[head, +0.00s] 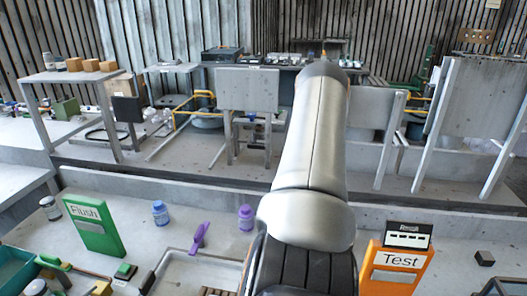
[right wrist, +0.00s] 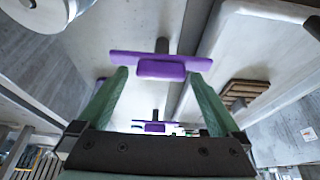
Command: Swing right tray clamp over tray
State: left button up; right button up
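A purple clamp (head: 198,238) stands at the back edge of the tray (head: 176,262) in the head view. In the right wrist view a purple clamp bar (right wrist: 160,62) on a dark post lies at the tips of my right gripper (right wrist: 158,73). Its green fingers are wide apart, one near each side of the bar's thicker middle block; I cannot tell whether they touch it. A second purple piece (right wrist: 155,127) shows farther off between the fingers. In the head view my large grey arm hides the tray's right part, and neither gripper shows.
A green "Flush" box (head: 92,226) stands left and an orange "Test" box (head: 396,270) right. A blue bottle (head: 160,213) and a purple bottle (head: 245,217) stand behind the tray. A small dark block (head: 484,258) lies at the right. A low wall runs behind the bench.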

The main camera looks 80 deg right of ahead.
jog(key=v, duration=1.2)
jog(key=shift+r+p, duration=0.3)
jog(key=shift+p, duration=0.05)
jog(key=shift+f, duration=0.1)
